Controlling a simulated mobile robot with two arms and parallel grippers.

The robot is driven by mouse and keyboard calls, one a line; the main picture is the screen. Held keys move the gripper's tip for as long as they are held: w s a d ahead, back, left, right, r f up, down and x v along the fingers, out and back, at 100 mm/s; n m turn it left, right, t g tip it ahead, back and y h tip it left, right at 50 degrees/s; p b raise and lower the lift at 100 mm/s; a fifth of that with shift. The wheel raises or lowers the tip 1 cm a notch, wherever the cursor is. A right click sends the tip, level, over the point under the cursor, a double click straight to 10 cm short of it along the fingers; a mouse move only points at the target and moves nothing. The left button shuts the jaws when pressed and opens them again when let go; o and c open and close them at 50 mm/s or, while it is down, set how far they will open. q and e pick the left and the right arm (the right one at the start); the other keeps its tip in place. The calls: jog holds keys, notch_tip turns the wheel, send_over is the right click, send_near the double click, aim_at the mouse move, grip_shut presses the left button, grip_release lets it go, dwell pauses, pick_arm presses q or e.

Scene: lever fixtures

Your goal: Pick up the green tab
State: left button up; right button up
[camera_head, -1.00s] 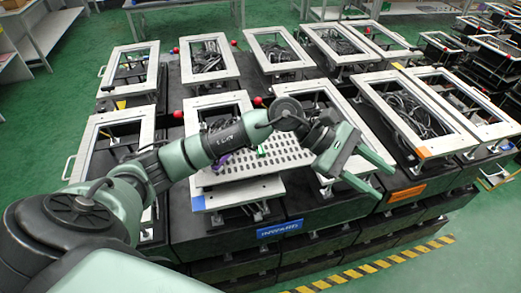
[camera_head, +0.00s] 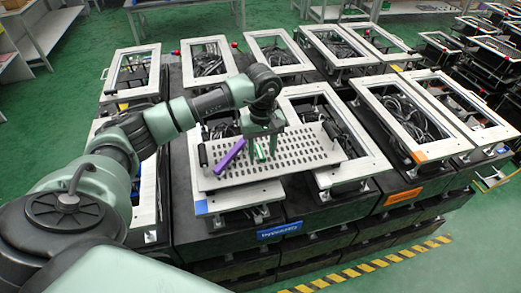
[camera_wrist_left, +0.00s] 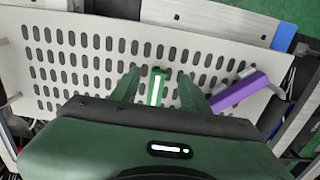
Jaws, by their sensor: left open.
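The green tab (camera_wrist_left: 156,88), with a white strip along it, is on the perforated white plate (camera_wrist_left: 95,50) in the left wrist view. It also shows in the head view (camera_head: 260,151), partly hidden by my gripper. My left gripper (camera_head: 261,154) points down at the plate. In the left wrist view its fingers (camera_wrist_left: 157,86) are open, one on each side of the tab, with a gap to it on both sides. Whether the fingertips touch the plate cannot be told. My right gripper is not in view.
A purple bar (camera_head: 229,156) lies slanted on the plate close to the tab, just outside one finger in the left wrist view. Several white-framed fixtures (camera_head: 275,47) with cables surround the plate.

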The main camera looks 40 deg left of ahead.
pick_arm(q)
jog(key=shift+d+f, duration=0.1)
jog(key=shift+f, duration=0.65)
grip_shut()
